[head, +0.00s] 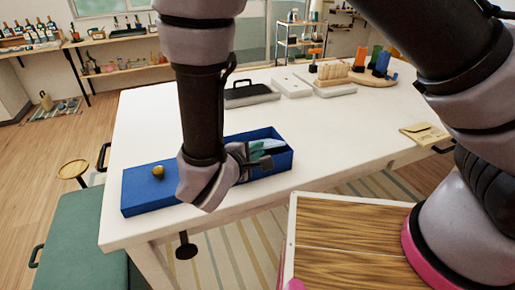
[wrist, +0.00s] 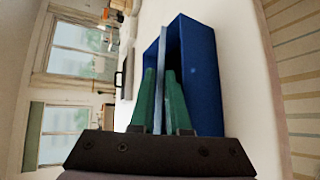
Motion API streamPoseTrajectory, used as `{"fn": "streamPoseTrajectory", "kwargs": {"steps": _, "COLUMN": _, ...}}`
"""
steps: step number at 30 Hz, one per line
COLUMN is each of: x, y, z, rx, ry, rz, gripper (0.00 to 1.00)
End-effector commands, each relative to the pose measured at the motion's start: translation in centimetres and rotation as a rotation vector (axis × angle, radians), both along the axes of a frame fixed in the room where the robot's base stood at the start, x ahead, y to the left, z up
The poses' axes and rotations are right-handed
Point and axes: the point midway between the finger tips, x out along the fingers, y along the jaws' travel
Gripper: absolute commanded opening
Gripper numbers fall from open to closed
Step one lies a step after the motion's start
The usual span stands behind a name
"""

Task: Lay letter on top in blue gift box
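The blue gift box (head: 280,165) stands open on the white table, and its wall also fills the right of the wrist view (wrist: 202,75). My gripper (head: 258,158) is tilted at the box opening. Its green fingers (wrist: 161,100) close on a thin, pale blue-grey flat item (wrist: 161,50), which shows pale blue inside the box in the head view (head: 272,144). How deep it sits and whether it touches the floor of the box is hidden. A tan envelope, seemingly the letter (head: 425,134), lies flat at the table's right edge.
A black-handled case (head: 248,95), white blocks (head: 290,84) and a round tray with coloured cylinders (head: 374,76) stand farther back. The table's middle right is clear. A wood-topped surface (head: 350,240) is in front.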

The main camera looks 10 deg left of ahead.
Motion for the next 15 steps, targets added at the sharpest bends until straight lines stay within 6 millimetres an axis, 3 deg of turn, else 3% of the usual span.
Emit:
{"fn": "streamPoseTrajectory", "kwargs": {"steps": 10, "x": 0.0, "y": 0.0, "z": 0.1, "rx": 0.0, "ry": 0.0, "rz": 0.0, "gripper": 0.4}}
{"fn": "streamPoseTrajectory", "kwargs": {"steps": 15, "x": -0.6, "y": 0.3, "z": 1.5, "rx": 0.003, "ry": 0.0, "rz": 0.003, "gripper": 0.4}}
